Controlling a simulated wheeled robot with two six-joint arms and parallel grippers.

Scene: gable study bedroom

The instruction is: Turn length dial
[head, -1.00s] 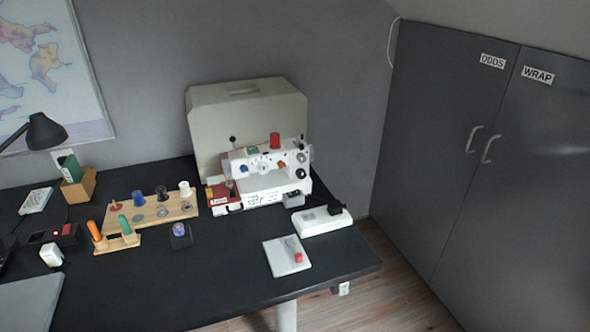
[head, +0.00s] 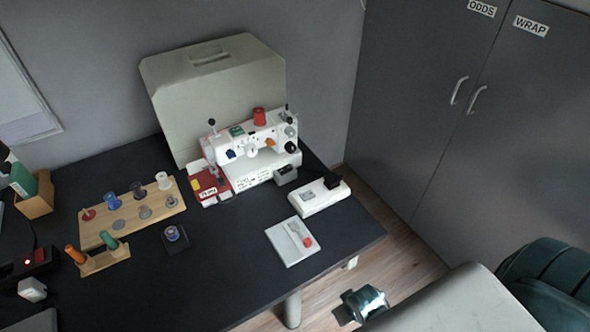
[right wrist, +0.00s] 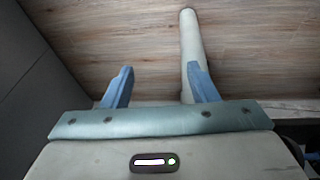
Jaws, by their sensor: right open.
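A white sewing machine (head: 284,160) stands at the back of the dark desk. Its front carries a white dial (head: 252,150), an orange knob (head: 268,143) and a blue knob (head: 231,154). Black round knobs (head: 290,131) sit at its right end. Their labels are too small to read, so I cannot tell which is the length dial. My right gripper (head: 362,303) is low at the right, beyond the desk's front right edge and well away from the machine. In the right wrist view its two blue fingers (right wrist: 160,70) are apart with nothing between them. My left gripper is out of view.
A beige machine cover (head: 215,90) stands behind the machine. A wooden spool rack (head: 95,238) is at left. Grey cupboards stand at right.

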